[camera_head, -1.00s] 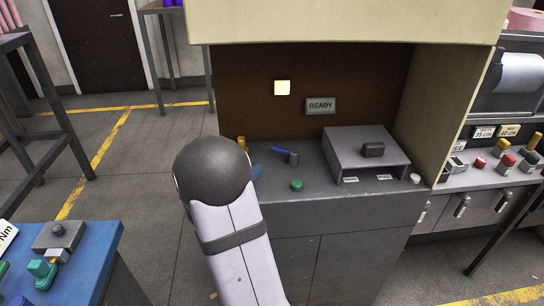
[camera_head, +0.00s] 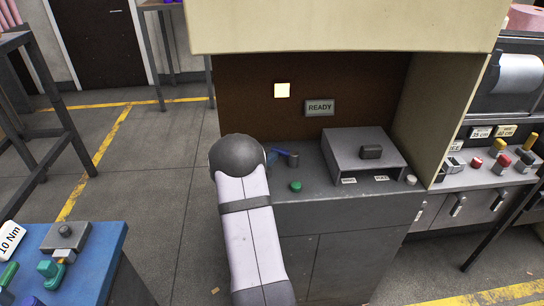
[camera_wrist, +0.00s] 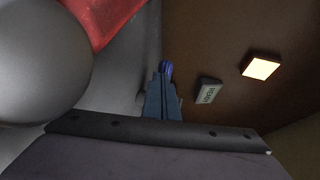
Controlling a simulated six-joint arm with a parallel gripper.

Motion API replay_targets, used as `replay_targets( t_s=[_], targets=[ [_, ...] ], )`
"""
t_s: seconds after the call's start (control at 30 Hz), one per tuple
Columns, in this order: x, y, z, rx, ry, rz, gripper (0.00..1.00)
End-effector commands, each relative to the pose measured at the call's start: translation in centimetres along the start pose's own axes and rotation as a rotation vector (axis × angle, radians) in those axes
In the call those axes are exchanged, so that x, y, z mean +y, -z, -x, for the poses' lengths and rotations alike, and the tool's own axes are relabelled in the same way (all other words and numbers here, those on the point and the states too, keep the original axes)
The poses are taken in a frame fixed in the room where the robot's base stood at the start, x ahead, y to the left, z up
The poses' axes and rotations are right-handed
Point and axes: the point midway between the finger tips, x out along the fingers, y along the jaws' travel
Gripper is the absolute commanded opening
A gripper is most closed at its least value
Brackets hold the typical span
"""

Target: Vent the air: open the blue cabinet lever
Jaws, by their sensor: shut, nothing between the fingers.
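The blue lever (camera_head: 280,151) lies on the dark counter inside the cabinet, its handle pointing left from a short grey pivot (camera_head: 293,160). My gripper (camera_head: 271,157) is largely hidden behind my arm; its blue fingers show just left of the lever. In the wrist view my gripper (camera_wrist: 161,80) has its fingers together and empty. The blue lever's end (camera_wrist: 166,68) shows right beyond the fingertips. I cannot tell whether they touch.
On the counter, a green button (camera_head: 295,186) sits in front of the lever and a grey box (camera_head: 365,160) stands to the right. A white knob (camera_head: 411,180) is at the far right. A lit square lamp (camera_head: 282,90) and a READY sign (camera_head: 320,107) are on the back wall.

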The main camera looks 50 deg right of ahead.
Motion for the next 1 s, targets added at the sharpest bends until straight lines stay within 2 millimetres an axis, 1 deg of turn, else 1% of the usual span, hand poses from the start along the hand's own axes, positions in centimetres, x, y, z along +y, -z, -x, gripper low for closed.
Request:
replay_targets(
  t_s=[0.43,1.0],
  targets=[
    [-0.01,-0.06,-0.09,-0.001,0.001,0.000,0.00],
    [-0.19,-0.60,-0.74,-0.002,0.003,0.000,0.00]
  ],
)
